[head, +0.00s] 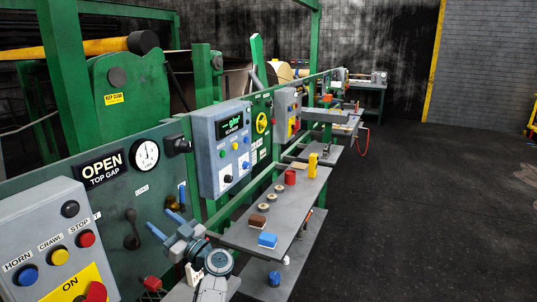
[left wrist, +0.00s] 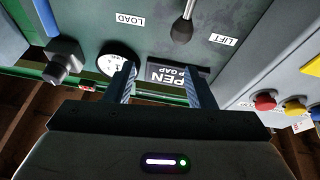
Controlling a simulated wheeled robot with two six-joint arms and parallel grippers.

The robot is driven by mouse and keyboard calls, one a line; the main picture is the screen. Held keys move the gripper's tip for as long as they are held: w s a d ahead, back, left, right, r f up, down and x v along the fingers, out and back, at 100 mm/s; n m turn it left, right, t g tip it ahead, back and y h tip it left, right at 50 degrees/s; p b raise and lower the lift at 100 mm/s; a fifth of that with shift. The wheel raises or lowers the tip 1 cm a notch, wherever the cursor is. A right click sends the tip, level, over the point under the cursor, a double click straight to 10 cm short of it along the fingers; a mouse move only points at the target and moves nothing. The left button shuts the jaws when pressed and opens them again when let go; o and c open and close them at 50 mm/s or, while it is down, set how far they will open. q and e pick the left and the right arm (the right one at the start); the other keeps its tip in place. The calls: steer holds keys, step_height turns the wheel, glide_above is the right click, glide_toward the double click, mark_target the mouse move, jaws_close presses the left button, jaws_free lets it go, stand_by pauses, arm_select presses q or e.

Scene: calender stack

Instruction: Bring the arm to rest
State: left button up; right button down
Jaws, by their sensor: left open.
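My left gripper (head: 160,222) is in front of the green machine panel (head: 110,200), low and left of centre in the head view. Its two blue-grey fingers stand apart. In the left wrist view the fingers (left wrist: 161,75) are open with nothing held between them. Behind them, upside down, are the OPEN TOP GAP sign (left wrist: 172,76), a round gauge (left wrist: 115,62) and a dark lever (left wrist: 183,29) between the LOAD and LIFT labels. I cannot tell how far the fingertips are from the panel. My right gripper is in neither view.
A grey button box (head: 50,235) with HORN, CRAWL and STOP buttons sits at the left. A second control box (head: 222,150) is on the machine's middle. A grey shelf (head: 285,215) with small items stands right of my left arm. The dark floor (head: 430,210) at right is clear.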

arm_select(q)
steer(key=s+d+f+m+t+h, duration=0.3)
steer(key=s+d+f+m+h, duration=0.2)
steer(key=s+f+m+h, duration=0.6)
steer(key=s+d+f+m+t+h, duration=0.3)
steer(key=s+d+f+m+h, duration=0.4)
steer(key=h, duration=0.6)
steer(key=s+a+f+n+g+y, duration=0.1)
steer(key=s+a+f+g+y, duration=0.2)
steer(key=s, duration=0.6)
steer(key=s+a+f+n+g, duration=0.1)
steer(key=s+a+f+g, duration=0.15)
steer(key=s+g, duration=0.45)
steer(key=s+a+f+n+g+y, duration=0.1)
steer(key=s+a+f+g+y, duration=0.15)
steer(key=s, duration=0.75)
steer(key=a+f, duration=0.3)
steer(key=f, duration=2.7)
steer(key=s+a+f+g+b, duration=0.1)
steer(key=s+f, duration=1.7)
steer(key=f, duration=0.2)
steer(key=shift+s+a+f+n+g+h, duration=0.25)
steer(key=shift+s+n+g+h, duration=0.1)
steer(key=shift+s+n+h, duration=0.1)
